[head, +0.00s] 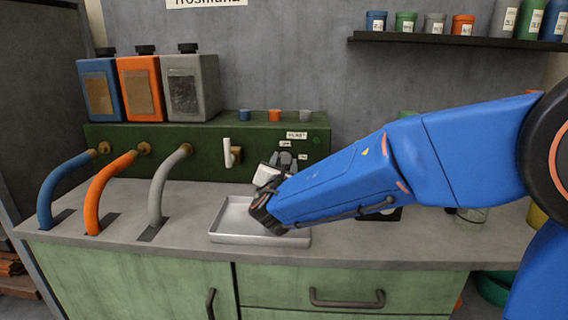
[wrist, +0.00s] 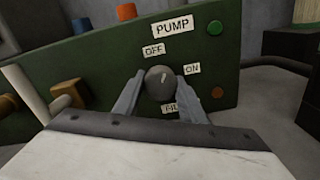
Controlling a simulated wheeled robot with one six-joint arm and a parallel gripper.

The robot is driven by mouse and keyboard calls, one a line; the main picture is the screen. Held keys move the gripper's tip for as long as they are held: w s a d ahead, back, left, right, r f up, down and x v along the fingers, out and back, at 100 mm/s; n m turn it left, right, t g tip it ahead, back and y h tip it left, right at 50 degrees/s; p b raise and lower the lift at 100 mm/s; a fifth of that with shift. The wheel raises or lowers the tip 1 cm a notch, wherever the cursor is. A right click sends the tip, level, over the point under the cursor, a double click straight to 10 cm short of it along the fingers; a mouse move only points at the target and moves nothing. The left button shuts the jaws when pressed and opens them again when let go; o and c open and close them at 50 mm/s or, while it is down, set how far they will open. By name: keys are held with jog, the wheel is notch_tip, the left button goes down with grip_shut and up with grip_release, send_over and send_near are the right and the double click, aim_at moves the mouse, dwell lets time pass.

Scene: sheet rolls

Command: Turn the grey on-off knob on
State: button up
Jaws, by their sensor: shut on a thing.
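The grey on-off knob (wrist: 160,83) is round and sits on the green pump panel in the wrist view. A short light mark on its face points up and slightly right, between the OFF label (wrist: 153,50) at upper left and the ON label (wrist: 192,69) at right. My gripper (wrist: 159,95) is shut on the knob, one finger on each side. In the head view my gripper (head: 284,161) is at the panel's front, and the knob is hidden behind it. A third label (wrist: 170,108) below the knob is partly covered.
The green panel (head: 200,145) carries a white lever (head: 228,153) left of my gripper. A metal tray (head: 226,238) lies on the counter below my arm. Blue, orange and grey hoses (head: 157,188) stand at left, with matching canisters (head: 192,88) on top of the panel.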

jog(key=m, duration=0.6)
jog(key=shift+m, duration=0.3)
jog(key=m, duration=0.5)
jog(key=shift+m, duration=0.3)
jog(key=o, duration=1.1)
jog(key=shift+c, duration=0.2)
jog(key=shift+s, duration=0.1)
jog(key=s, duration=1.7)
jog(key=shift+s+a, duration=0.1)
jog(key=shift+a, duration=0.25)
